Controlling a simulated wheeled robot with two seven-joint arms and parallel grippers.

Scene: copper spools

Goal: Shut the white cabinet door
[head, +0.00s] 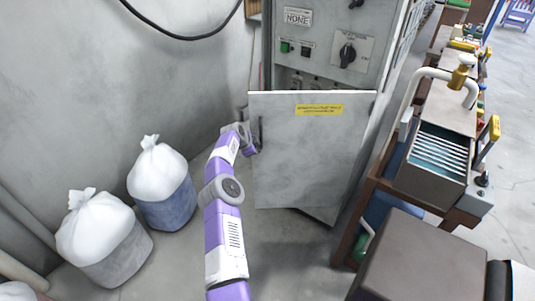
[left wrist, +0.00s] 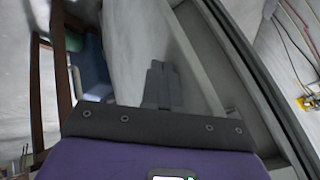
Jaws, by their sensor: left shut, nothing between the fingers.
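The white cabinet door (head: 315,165) is a grey-white panel with a yellow label, below the control panel in the head view. It stands ajar, with a dark handle (head: 260,130) near its left edge. My left gripper (head: 252,147) is at that left edge, close to the handle; the head view does not show clearly whether it touches the door. In the left wrist view the fingers (left wrist: 163,82) are together and empty, in front of a pale panel (left wrist: 130,45). My right gripper is in neither view.
The grey cabinet (head: 325,45) has switches above the door. Two sacks with white tops (head: 157,165) (head: 93,225) stand on the floor at left. A workbench (head: 450,105) with a dark box (head: 425,258) is close on the right. Wires (left wrist: 298,40) show at right in the wrist view.

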